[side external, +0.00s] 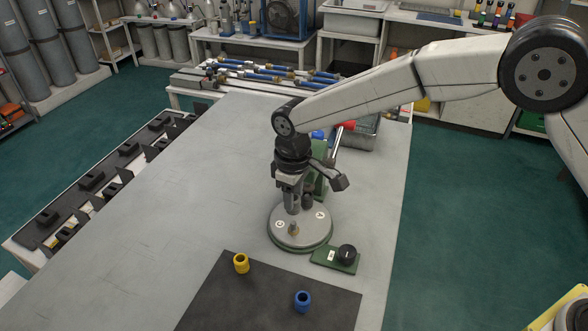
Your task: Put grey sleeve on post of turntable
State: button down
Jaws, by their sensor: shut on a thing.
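My gripper (292,196) points down over the turntable and is shut on the grey sleeve (292,208), which is upright and partly hidden by the jaws. The turntable (312,239) is a round grey disc with a green lower edge and small white marks on top. A short brass-coloured post (293,229) stands on its near part, just below the sleeve in the picture. I cannot tell the exact gap or sideways offset between sleeve and post. A dark upright piece (307,201) shows beside the jaws, partly hidden.
A black mat (240,300) in front carries a yellow sleeve (241,263) and a blue sleeve (303,300). A black knob (347,252) on a green plate sits right of the turntable. A green upright (321,183) stands close behind my gripper. The table's left part is clear.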

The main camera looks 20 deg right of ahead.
aim_at(294, 223)
jog(key=shift+f, duration=1.8)
jog(key=shift+f, duration=1.45)
dwell(2.2)
grip_release()
dwell(0.5)
jog(key=shift+r, duration=0.1)
jog(key=shift+r, duration=3.7)
